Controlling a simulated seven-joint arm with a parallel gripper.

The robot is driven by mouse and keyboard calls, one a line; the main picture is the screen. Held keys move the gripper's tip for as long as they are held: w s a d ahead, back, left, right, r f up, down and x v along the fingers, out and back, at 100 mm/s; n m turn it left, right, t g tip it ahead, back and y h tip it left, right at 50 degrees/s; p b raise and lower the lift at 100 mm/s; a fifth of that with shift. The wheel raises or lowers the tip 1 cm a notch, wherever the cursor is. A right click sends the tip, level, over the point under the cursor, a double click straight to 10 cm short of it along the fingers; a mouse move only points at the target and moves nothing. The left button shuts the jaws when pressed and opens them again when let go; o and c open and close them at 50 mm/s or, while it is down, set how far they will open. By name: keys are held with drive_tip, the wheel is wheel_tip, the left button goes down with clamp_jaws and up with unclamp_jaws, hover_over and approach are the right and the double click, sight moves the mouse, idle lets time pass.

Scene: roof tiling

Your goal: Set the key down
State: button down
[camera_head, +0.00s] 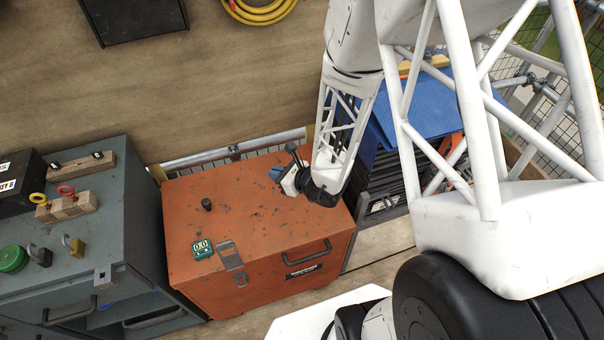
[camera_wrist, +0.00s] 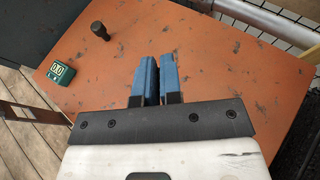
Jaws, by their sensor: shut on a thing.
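My gripper (camera_head: 276,174) is over the right part of the orange chest's lid (camera_head: 255,210). In the wrist view its two blue fingers (camera_wrist: 157,64) are nearly together, with a dark strip between them. The key held there is almost wholly hidden by the fingers, so its shape cannot be made out. I cannot tell whether it touches the lid. Two ring-shaped handles, one yellow (camera_head: 37,198) and one red (camera_head: 66,190), show at a wooden block on the grey cabinet.
On the lid stand a dark peg (camera_head: 207,204) and a green display box (camera_head: 202,249), both also in the wrist view. A metal hasp (camera_head: 229,256) lies at the lid's front. Padlocks (camera_head: 74,246) stand on the grey cabinet (camera_head: 110,225). The lid's middle is clear.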

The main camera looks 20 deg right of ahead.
drive_tip(key=s+d+f+m+t+h, duration=0.2)
drive_tip(key=s+d+f+m+h, duration=0.1)
drive_tip(key=s+d, duration=0.4)
drive_tip(key=shift+s+d+f, duration=0.3)
drive_tip(key=shift+d+f, duration=0.35)
drive_tip(key=shift+d, duration=0.5)
drive_tip(key=w, duration=0.5)
drive_tip(key=w+d+f, duration=0.1)
drive_tip(key=w, duration=1)
drive_tip(key=shift+d+f, duration=0.25)
drive_tip(key=shift+f, duration=0.1)
drive_tip(key=shift+f, duration=1.65)
drive_tip(key=shift+f, duration=0.1)
drive_tip(key=c, duration=1.3)
unclamp_jaws()
